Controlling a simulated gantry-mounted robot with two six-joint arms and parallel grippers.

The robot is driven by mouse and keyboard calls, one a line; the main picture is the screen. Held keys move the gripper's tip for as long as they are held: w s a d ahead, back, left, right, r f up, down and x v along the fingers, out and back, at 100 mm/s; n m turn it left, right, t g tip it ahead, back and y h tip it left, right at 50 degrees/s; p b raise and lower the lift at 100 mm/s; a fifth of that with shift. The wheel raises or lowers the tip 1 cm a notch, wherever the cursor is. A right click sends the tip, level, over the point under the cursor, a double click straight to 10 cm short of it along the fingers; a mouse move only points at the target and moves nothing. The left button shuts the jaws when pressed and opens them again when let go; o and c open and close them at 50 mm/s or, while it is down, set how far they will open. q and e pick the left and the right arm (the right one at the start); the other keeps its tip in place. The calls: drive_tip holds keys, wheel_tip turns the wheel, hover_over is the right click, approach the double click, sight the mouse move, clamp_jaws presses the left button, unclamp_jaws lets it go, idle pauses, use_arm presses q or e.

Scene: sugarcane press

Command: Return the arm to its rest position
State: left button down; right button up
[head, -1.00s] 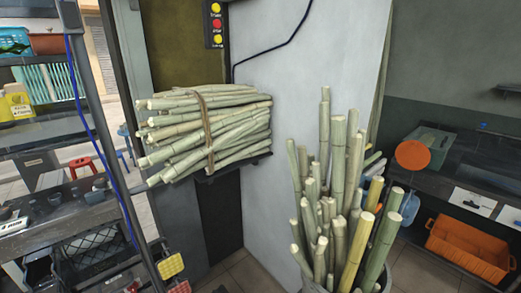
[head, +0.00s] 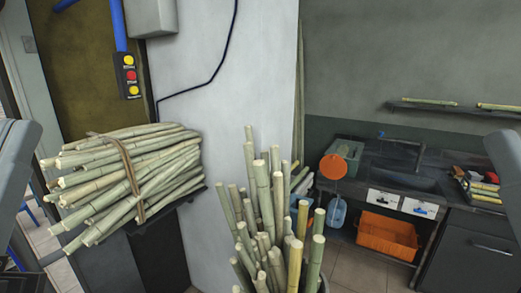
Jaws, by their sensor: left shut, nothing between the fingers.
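My left arm (head: 16,165) shows as a grey link at the left edge of the head view. My left gripper is low at that edge, shut and empty; its fingertips are hard to make out. A grey link of my right arm (head: 507,165) comes in at the right edge, and its gripper is out of view. A strapped bundle of sugarcane (head: 165,165) lies on a dark wall ledge, apart from my left arm. Upright cane stalks (head: 262,200) stand in a container at the bottom middle, clear of both arms.
A control box with yellow and red buttons (head: 131,76) hangs on the wall above the bundle. A counter with a sink (head: 400,178) stands at the right, with an orange crate (head: 385,238) below it. An orange disc (head: 333,167) is near the counter's left end.

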use_arm(q)
wheel_tip(320, 180, up, 38)
drive_tip(key=h+p, duration=0.3)
drive_tip(key=p, duration=3.5)
drive_tip(key=shift+s+a, duration=0.25)
drive_tip(key=shift+a, duration=0.2)
drive_tip(key=shift+f, duration=0.1)
